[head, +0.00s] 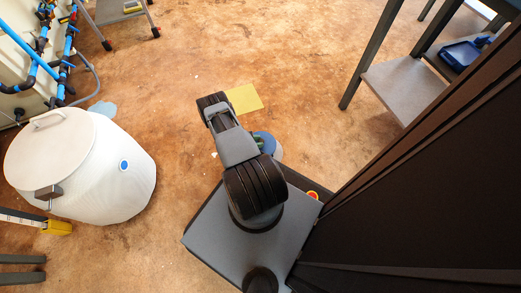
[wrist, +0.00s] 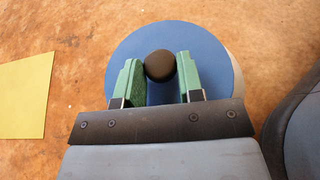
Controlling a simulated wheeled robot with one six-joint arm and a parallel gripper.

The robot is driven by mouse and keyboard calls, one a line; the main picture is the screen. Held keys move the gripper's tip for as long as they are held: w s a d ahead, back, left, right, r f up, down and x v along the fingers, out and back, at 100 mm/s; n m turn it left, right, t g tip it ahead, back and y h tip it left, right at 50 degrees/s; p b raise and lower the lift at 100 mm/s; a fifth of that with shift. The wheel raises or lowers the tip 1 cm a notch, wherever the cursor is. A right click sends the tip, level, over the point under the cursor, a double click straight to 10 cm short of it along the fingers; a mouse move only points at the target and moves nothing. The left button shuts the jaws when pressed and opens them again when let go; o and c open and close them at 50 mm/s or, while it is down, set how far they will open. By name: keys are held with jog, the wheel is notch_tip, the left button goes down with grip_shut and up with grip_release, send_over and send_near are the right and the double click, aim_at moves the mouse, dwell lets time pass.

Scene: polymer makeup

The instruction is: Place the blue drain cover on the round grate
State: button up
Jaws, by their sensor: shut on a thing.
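The blue drain cover (wrist: 207,45) is a flat blue disc with a dark round knob (wrist: 160,66) at its middle. My gripper (wrist: 158,64) has its two green fingers closed on the knob, one on each side. In the head view the cover (head: 267,138) shows partly beside my arm, which hides the rest. A pale rounded edge (wrist: 238,75) shows under the cover's right side in the wrist view. It may be the round grate, but the cover hides most of it. I cannot tell whether the cover touches it.
A yellow sheet (head: 243,98) lies on the brown floor, left of the cover in the wrist view. A white lidded drum (head: 110,175) stands at the left. A grey-shelved table (head: 405,85) holding a blue dustpan (head: 462,53) is at the right. Open floor lies beyond my arm.

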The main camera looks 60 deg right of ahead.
aim_at(261, 149)
jog(key=shift+s+f, duration=0.4)
jog(key=shift+f, duration=0.15)
jog(key=f+b, duration=0.1)
jog(key=f, duration=0.1)
jog(key=s+f+b, duration=0.1)
jog(key=shift+f, duration=0.6)
jog(key=shift+f, duration=0.15)
jog(key=o, duration=1)
